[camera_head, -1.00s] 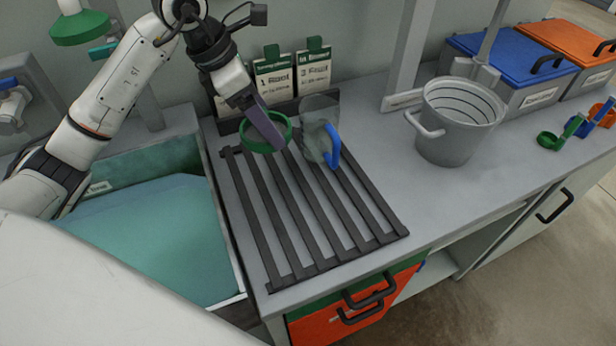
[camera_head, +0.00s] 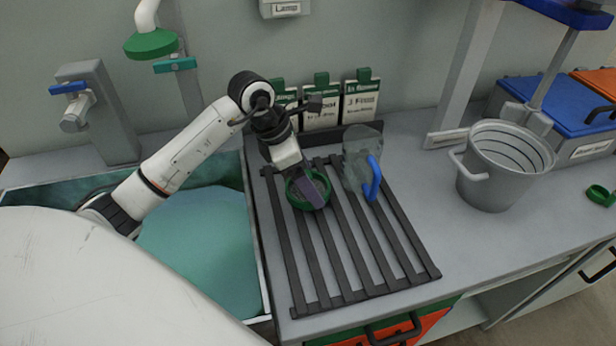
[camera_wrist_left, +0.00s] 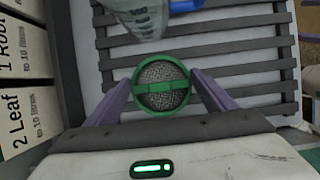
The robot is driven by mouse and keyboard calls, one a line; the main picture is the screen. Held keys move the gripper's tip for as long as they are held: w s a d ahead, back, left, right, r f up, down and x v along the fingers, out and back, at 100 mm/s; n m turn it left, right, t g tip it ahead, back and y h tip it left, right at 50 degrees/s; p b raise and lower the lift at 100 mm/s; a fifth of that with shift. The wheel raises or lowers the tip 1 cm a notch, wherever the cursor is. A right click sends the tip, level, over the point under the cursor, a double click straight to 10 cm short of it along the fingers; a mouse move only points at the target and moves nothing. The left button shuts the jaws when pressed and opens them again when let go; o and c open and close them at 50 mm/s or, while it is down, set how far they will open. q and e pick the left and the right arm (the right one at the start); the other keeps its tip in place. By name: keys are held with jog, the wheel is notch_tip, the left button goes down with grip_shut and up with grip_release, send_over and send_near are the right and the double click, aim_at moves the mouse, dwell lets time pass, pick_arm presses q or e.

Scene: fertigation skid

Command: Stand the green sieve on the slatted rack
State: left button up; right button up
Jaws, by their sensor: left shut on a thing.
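The green sieve (camera_head: 293,196) is a small round green ring with a mesh bowl. My left gripper (camera_head: 312,196) is shut on it, with its purple fingers on either side of the ring. In the left wrist view the sieve (camera_wrist_left: 161,74) shows its grey mesh and a green bar across it, between the fingertips (camera_wrist_left: 161,88). It is over the back left part of the dark slatted rack (camera_head: 365,293). I cannot tell whether it touches the slats. The rack also shows behind it in the left wrist view (camera_wrist_left: 240,60). My right gripper is not in view.
A clear jug (camera_head: 358,150) with a blue handle stands on the rack just right of the sieve. A teal sink (camera_head: 195,250) lies left, a grey bucket (camera_head: 495,175) right. The rack's front is clear.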

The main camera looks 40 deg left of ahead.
aim_at(295, 189)
pick_arm(q)
jog(key=shift+f, duration=0.15)
jog(key=o, duration=1.1)
jog(key=shift+c, duration=0.2)
jog(key=shift+r, duration=0.25)
jog(key=v, duration=0.6)
jog(key=shift+a+r, duration=0.1)
jog(key=shift+s+a+r, duration=0.1)
jog(key=shift+s+r, duration=0.1)
jog(key=shift+r, duration=0.35)
jog(key=shift+b, duration=0.3)
